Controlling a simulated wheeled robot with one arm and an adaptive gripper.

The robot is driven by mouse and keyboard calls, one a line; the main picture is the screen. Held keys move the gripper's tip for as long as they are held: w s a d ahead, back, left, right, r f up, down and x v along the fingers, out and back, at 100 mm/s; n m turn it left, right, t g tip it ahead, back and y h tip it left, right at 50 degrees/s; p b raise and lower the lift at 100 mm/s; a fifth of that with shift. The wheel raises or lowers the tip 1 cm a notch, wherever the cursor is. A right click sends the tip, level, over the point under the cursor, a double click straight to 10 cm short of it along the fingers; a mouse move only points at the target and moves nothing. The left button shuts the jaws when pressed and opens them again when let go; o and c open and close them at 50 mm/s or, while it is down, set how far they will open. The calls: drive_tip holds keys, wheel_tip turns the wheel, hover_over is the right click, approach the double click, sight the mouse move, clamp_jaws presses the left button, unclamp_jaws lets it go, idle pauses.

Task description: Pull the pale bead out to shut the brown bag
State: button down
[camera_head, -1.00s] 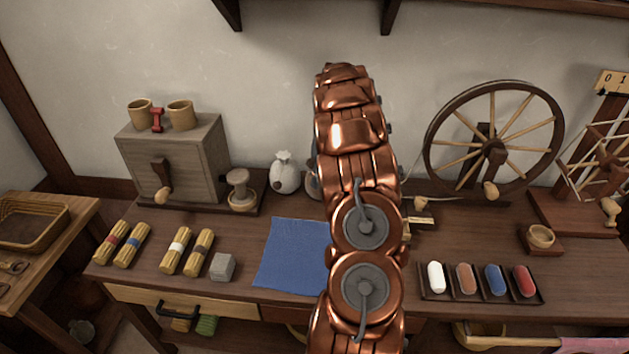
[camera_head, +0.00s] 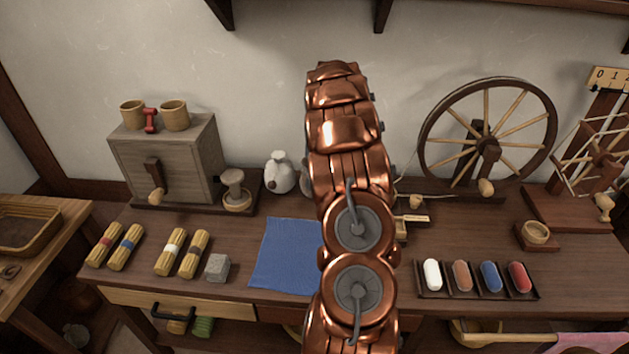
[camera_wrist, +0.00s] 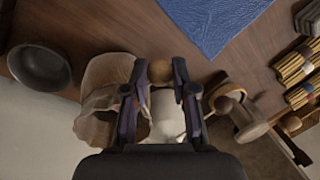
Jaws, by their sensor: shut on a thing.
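In the wrist view, my gripper (camera_wrist: 159,75) has its two dark fingers closed around a round tan bead (camera_wrist: 160,71) at their tips. The brown bag (camera_wrist: 101,82), of pale brown cloth, stands just left of the fingers, partly covered by the left one. How far its mouth is open I cannot tell. A white bag (camera_wrist: 166,112) shows behind and between the fingers; it also stands on the bench in the head view (camera_head: 279,174). In the head view my copper arm hides the gripper, the bead and most or all of the brown bag.
A grey bowl (camera_wrist: 40,66) lies left of the brown bag in the wrist view. A wooden spool stand (camera_wrist: 237,108) is close on the right. A blue cloth (camera_head: 286,257) lies flat on the bench. A spinning wheel (camera_head: 488,150) stands to the right.

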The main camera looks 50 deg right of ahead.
idle(0.3)
drive_tip(key=c, duration=0.9)
unclamp_jaws()
drive_tip(key=v, duration=1.2)
